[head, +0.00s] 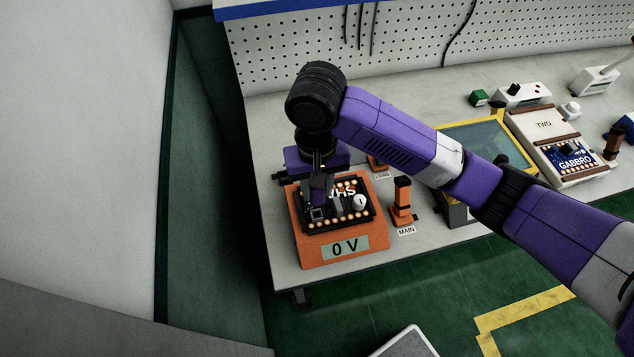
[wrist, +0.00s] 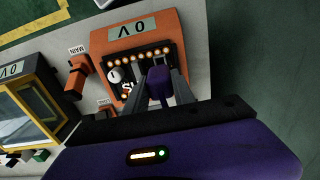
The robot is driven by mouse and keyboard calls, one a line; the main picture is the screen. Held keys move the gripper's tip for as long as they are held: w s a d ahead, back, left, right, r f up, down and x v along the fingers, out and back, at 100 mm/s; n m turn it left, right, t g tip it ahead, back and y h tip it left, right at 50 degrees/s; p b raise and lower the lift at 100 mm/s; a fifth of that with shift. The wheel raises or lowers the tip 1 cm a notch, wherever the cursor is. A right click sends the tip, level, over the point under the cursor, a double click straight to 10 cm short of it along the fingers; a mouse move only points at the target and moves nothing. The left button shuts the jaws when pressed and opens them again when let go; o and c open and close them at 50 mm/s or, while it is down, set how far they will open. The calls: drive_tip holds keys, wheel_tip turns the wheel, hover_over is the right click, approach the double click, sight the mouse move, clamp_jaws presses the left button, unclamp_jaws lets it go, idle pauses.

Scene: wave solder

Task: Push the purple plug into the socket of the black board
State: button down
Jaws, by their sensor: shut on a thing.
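The black board (head: 348,221) lies on top of an orange unit (head: 352,258) whose display reads 0 V. A small square grey socket (head: 318,213) shows near the board's front left. My gripper (head: 318,182) points down over the board's left part, shut on the purple plug (head: 321,190). In the wrist view the plug (wrist: 158,82) sits between the two grey fingers, over the black board (wrist: 141,67). The plug appears just above and behind the socket in the head view; I cannot tell whether they touch. The socket is hidden in the wrist view.
A round white knob (head: 360,202) stands on the board. An orange lever (head: 402,202) labelled MAIN is right of the unit. A yellow-framed case (head: 470,140) and a GABBRO board (head: 573,158) lie farther right. The bench's left edge is close.

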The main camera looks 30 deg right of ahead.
sight(317, 203)
drive_tip(key=shift+f+b, duration=1)
drive_tip(key=shift+f, duration=1.05)
drive_tip(key=shift+f+b, duration=0.65)
drive_tip(key=shift+f, duration=0.75)
drive_tip(key=c, duration=1)
unclamp_jaws()
drive_tip(key=shift+o, duration=0.2)
wheel_tip(317, 203, up, 8)
drive_tip(key=shift+f+p, duration=0.1)
drive_tip(key=shift+p, duration=0.8)
